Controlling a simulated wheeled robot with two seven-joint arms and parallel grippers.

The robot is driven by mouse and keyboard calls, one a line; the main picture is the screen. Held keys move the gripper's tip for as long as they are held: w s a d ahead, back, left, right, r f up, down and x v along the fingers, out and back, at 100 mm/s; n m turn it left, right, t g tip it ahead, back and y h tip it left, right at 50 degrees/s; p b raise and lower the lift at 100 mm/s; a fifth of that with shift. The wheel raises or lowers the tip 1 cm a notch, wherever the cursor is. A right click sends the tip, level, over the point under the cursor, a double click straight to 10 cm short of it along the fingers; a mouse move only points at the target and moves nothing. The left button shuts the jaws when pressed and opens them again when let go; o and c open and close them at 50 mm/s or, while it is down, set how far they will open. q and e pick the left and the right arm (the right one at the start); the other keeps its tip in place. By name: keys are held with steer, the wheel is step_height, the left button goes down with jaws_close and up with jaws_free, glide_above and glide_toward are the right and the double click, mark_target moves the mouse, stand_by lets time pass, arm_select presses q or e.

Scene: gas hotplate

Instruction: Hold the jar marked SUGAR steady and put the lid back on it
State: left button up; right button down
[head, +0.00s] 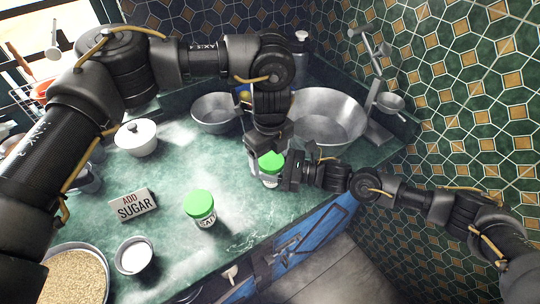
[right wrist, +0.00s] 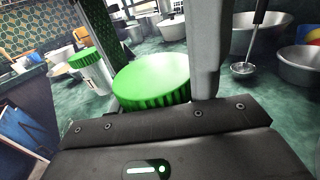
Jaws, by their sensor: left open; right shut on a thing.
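A jar (head: 270,182) of clear or white body stands on the counter with a green lid (head: 272,161) on its top; its label is too small to read. The lid also shows large in the right wrist view (right wrist: 152,78) and looks roughly level. My right gripper (head: 286,176) comes in low from the right and is shut on the jar's body below the lid. My left gripper (head: 267,160) points down from above, open, its fingers on either side of the lid. The jar's body is hidden in the right wrist view.
A second green-lidded jar marked SALT (head: 205,219) stands to the left, near the front edge. A large metal bowl (head: 335,120) stands behind.

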arm_select(q)
steer(key=shift+d+r, duration=0.1)
steer(key=shift+r, duration=2.2)
steer(key=shift+c, duration=0.2)
step_height(320, 180, up, 2)
steer(key=shift+r+n, duration=0.25)
steer(key=shift+n, duration=0.85)
steer(key=shift+r+n, duration=0.45)
steer(key=shift+n, duration=0.05)
steer(key=shift+f, duration=0.1)
steer(key=shift+f, duration=3.95)
